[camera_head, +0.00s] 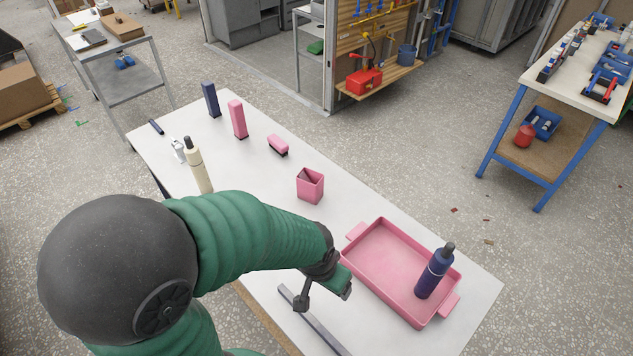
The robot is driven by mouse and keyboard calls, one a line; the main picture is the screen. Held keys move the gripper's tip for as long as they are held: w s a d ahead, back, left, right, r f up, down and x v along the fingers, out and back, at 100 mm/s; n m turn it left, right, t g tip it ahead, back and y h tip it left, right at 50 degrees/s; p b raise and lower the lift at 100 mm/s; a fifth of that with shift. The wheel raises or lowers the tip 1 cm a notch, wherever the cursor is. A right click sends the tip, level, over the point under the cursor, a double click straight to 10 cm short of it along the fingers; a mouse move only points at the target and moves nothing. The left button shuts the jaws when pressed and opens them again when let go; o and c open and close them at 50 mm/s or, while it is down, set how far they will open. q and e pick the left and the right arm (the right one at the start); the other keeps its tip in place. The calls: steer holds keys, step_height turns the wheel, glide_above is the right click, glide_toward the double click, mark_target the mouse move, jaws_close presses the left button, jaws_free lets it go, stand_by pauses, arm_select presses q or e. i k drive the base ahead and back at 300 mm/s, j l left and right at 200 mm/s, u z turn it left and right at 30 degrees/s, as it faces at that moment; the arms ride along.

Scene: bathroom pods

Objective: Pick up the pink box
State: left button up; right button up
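A small open-topped pink box (311,188) stands upright on the white table, near its middle. A tall narrow pink container (238,120) stands farther back to the left, and a small pink block with a dark base (278,145) lies between the two. My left gripper (324,297) is over the near side of the table, between the box and the front edge, left of the pink tray (384,258). Its fingers are apart and nothing shows between them. The gripper is clear of the open-topped box. My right gripper is not in view.
A dark blue bottle (435,271) stands in the tray's right part. A cream bottle (198,165), a small white bottle (178,150) and a dark blue container (211,100) stand at the left. A grey bar (314,322) lies at the near edge.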

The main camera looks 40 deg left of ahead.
mark_target(313, 193)
steer(key=k+j, duration=0.2)
steer(key=k+j+u, duration=0.1)
steer(key=j, duration=0.3)
steer(key=k+j, duration=0.25)
steer(key=j, duration=0.4)
steer(key=i+j+u, duration=0.15)
steer(key=j, duration=0.6)
steer(key=i+j+u, duration=0.15)
steer(key=j, duration=0.25)
steer(key=i+j, duration=0.1)
steer(key=j, duration=0.25)
steer(key=i+j+u, duration=0.1)
steer(key=i, duration=0.3)
steer(key=i+j+u, duration=0.1)
steer(key=i+j, duration=0.15)
steer(key=i, duration=0.2)
